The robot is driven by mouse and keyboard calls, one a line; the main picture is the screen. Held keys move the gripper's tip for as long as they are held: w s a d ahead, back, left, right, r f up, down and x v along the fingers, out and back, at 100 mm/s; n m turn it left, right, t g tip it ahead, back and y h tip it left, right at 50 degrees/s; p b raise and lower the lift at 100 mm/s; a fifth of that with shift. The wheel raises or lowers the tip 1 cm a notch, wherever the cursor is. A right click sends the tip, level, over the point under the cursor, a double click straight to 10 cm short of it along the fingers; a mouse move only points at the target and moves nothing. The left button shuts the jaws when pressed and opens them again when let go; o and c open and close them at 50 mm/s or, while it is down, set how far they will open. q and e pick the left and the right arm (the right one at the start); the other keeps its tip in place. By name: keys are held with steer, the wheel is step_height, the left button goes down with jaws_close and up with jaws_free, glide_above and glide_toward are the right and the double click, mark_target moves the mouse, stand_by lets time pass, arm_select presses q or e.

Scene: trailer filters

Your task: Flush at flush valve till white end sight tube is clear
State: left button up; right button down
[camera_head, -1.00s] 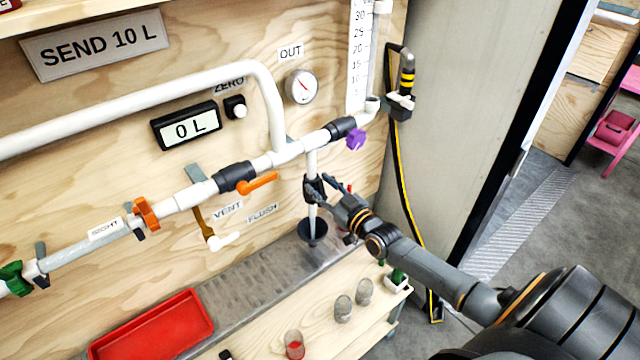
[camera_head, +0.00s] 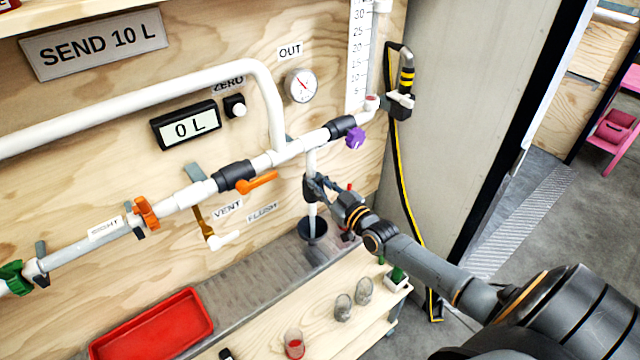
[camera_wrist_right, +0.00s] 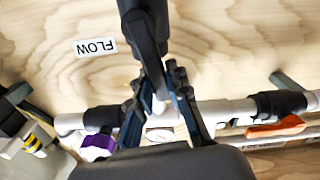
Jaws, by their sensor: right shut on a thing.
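The flush valve is a dark body (camera_head: 311,187) on the white vertical pipe (camera_head: 312,160), near the FLUSH label (camera_head: 262,212). My right gripper (camera_head: 322,187) is at this valve, shut on a part of it that its fingers mostly hide. In the right wrist view the gripper (camera_wrist_right: 165,100) has its fingers on both sides of a pale part below the dark body (camera_wrist_right: 143,30). A dark funnel (camera_head: 312,231) sits under the pipe. The sight tube (camera_head: 85,255), by the SIGHT label, looks pale grey; its contents are hard to tell. My left gripper is out of view.
The meter (camera_head: 187,126) reads 0 L. An orange lever (camera_head: 258,182), a purple knob (camera_head: 355,138) and a white-ended vent lever (camera_head: 222,241) are nearby. A red tray (camera_head: 150,325) and small glasses (camera_head: 343,307) stand below.

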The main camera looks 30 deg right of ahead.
steer(key=shift+a, duration=0.1)
steer(key=shift+a+f+n+p, duration=0.1)
steer(key=shift+a+n+p, duration=0.3)
steer(key=shift+n, duration=0.5)
steer(key=a+f+n+b, duration=0.3)
steer(key=f+n+b, duration=0.1)
steer(key=n, duration=1)
steer(key=shift+s+a+f, duration=0.25)
steer(key=shift+a+f, duration=0.15)
steer(key=shift+f, duration=0.45)
steer(key=shift+b, duration=0.3)
steer(key=c, duration=1.3)
jaws_free()
steer(key=shift+o, duration=0.2)
steer(key=shift+s, duration=0.1)
